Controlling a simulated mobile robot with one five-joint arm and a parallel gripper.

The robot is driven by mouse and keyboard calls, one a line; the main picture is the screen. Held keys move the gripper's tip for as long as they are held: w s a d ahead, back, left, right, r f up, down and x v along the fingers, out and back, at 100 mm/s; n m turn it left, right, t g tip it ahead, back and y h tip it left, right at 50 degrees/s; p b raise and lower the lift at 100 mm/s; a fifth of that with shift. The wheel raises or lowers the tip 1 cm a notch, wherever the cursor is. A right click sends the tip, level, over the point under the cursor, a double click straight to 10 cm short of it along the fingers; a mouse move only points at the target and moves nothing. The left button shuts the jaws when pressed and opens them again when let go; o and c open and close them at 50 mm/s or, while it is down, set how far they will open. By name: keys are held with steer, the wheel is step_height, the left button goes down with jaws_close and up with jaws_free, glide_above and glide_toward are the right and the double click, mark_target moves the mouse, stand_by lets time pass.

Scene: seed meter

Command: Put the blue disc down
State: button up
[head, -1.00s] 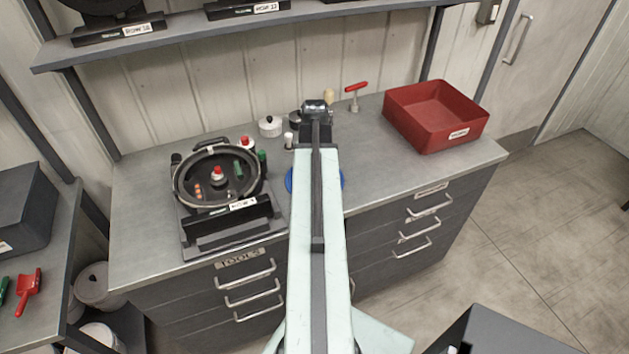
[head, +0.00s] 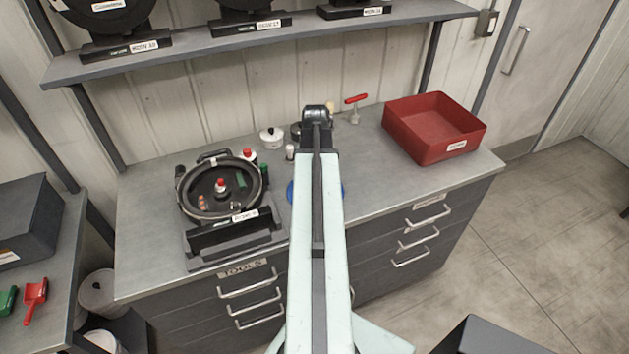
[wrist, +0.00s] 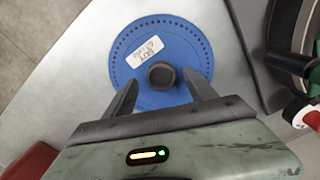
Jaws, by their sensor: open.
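The blue disc (wrist: 184,38) lies flat on the grey bench top, with a white label, a ring of small holes along its rim and a dark round knob (wrist: 161,75) at its centre. In the head view only its edges (head: 292,190) show on both sides of my arm. My gripper (wrist: 163,90) is open in the wrist view, with one finger on each side of the knob and a gap on both sides. In the head view the fingers are hidden behind my arm.
The black seed meter (head: 185,215) stands on the bench left of the disc. A red bin (head: 425,151) is at the right, a red T-handled tool (head: 355,110) and a white pot (head: 271,138) at the back. Bare bench lies between disc and bin.

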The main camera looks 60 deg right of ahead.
step_height(320, 180, up, 9)
steer(key=p, duration=0.7)
steer(key=w+a+n, duration=0.6)
steer(key=w+a, duration=1.1)
steer(key=a, duration=0.4)
steer(key=w+a+n, duration=0.2)
steer(key=a+n, duration=0.1)
steer(key=a, duration=1.1)
steer(key=w+a+n, duration=0.2)
steer(key=w+a, duration=0.1)
steer(key=a, duration=1.2)
steer(key=shift+n, duration=0.4)
